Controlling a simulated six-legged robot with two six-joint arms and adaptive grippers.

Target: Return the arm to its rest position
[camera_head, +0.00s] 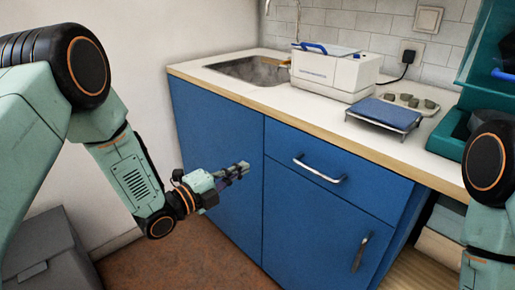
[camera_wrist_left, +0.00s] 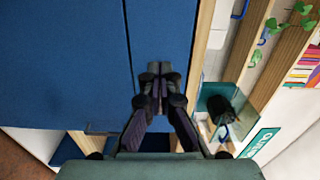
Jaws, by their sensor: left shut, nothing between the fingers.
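My left arm comes in from the left in the head view. Its gripper (camera_head: 232,172) hangs in front of the blue cabinet (camera_head: 215,125), below the counter's height. In the left wrist view the fingers of the left gripper (camera_wrist_left: 160,70) meet at their tips, with nothing between them. The blue cabinet front (camera_wrist_left: 60,60) fills the left of that view, beyond the fingers. Whether the fingers touch the cabinet cannot be told. Part of my right arm shows at the right edge of the head view; its gripper is out of the picture.
The counter (camera_head: 240,88) carries a sink (camera_head: 250,69), a white box-shaped appliance (camera_head: 335,75) and a blue-topped platform (camera_head: 384,113). A drawer handle (camera_head: 318,172) and a door handle (camera_head: 361,253) stick out from the cabinet. A grey box (camera_head: 45,255) stands on the floor at left.

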